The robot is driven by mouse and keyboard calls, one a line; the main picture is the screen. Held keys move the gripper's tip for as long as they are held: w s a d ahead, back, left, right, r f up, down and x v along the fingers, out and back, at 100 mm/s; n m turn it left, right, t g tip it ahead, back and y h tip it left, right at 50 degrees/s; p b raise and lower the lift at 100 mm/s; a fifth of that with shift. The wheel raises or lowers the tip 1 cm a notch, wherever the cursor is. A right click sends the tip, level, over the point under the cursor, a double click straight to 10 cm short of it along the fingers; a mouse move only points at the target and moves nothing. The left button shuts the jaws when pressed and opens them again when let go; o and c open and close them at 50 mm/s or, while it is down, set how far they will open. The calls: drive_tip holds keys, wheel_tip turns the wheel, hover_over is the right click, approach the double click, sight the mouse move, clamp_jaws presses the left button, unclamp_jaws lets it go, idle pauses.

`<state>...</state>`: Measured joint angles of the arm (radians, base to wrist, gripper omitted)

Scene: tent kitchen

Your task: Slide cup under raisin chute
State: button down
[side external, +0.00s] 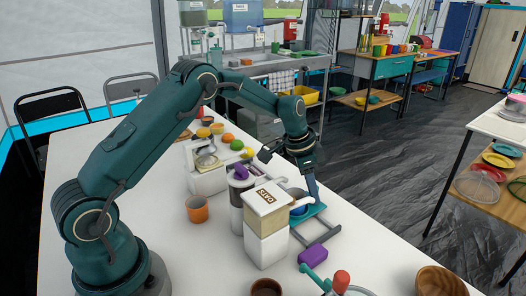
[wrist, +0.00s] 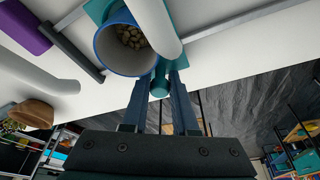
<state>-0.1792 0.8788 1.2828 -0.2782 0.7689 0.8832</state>
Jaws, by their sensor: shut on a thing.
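A blue cup (wrist: 112,62) holds tan, nut-like pieces and stands on a teal carriage (side external: 314,210) on grey rails. In the side view the cup (side external: 297,209) is partly hidden behind the oats dispenser (side external: 266,212). My gripper (wrist: 160,82) is shut on a teal knob (wrist: 159,88) at the carriage's near side in the wrist view, beside the cup. A white chute tube (wrist: 155,18) passes over one side of the cup. A purple-topped dispenser (side external: 240,173) stands left of the oats one; I cannot tell which chute is for raisins.
The grey rails (side external: 326,237) run along the dispensers. A purple block (side external: 312,257) lies at their near end. A second white tube (wrist: 35,68) shows in the wrist view. A wooden bowl (side external: 438,283) is at the front right.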

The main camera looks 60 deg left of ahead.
drive_tip(key=shift+a, duration=1.8)
drive_tip(key=c, duration=0.7)
unclamp_jaws()
wheel_tip(320, 180, up, 7)
drive_tip(key=shift+r, duration=0.1)
drive_tip(key=shift+d, duration=0.1)
